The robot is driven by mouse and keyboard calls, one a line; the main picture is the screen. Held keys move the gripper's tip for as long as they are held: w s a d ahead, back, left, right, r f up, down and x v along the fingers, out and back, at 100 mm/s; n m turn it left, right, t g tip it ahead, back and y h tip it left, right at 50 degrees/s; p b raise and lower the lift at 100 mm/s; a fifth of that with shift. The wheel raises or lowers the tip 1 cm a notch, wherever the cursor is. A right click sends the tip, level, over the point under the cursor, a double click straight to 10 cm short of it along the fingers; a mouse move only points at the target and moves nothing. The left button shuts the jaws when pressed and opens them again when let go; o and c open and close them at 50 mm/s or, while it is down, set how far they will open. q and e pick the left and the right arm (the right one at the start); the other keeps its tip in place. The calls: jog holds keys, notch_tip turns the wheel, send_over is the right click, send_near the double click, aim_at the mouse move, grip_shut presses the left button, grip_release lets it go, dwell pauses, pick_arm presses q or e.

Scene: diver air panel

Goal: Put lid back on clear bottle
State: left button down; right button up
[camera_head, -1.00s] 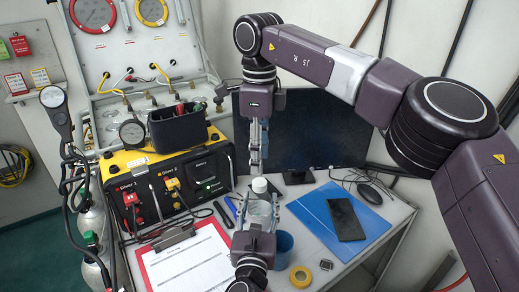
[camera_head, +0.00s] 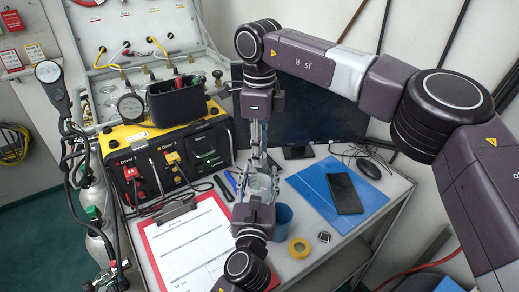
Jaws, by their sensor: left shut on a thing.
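The clear bottle (camera_head: 260,184) stands upright near the front middle of the table, partly hidden by my grippers. My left gripper (camera_head: 258,188) comes in from the bottom of the view and is shut on the bottle. My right gripper (camera_head: 258,163) points straight down from above, with its fingertips close over the bottle's top. I cannot tell whether its fingers are open or closed, or whether they touch the bottle. The white lid is not clearly visible; the area at the bottle's mouth is small and crowded by the fingers.
A blue folder (camera_head: 318,187) with a phone (camera_head: 345,193) lies farther right. A red clipboard (camera_head: 150,262) lies left, before the diver panel (camera_head: 165,165). A monitor (camera_head: 318,115) stands behind.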

grip_shut()
jog(key=o, duration=0.7)
grip_release()
jog(key=shift+o, duration=0.2)
jog(key=shift+r, duration=0.1)
notch_tip(320, 180, up, 12)
pick_arm(q)
jog(key=c, duration=1)
grip_release()
jog(key=shift+o, duration=0.2)
jog(key=shift+s, duration=0.1)
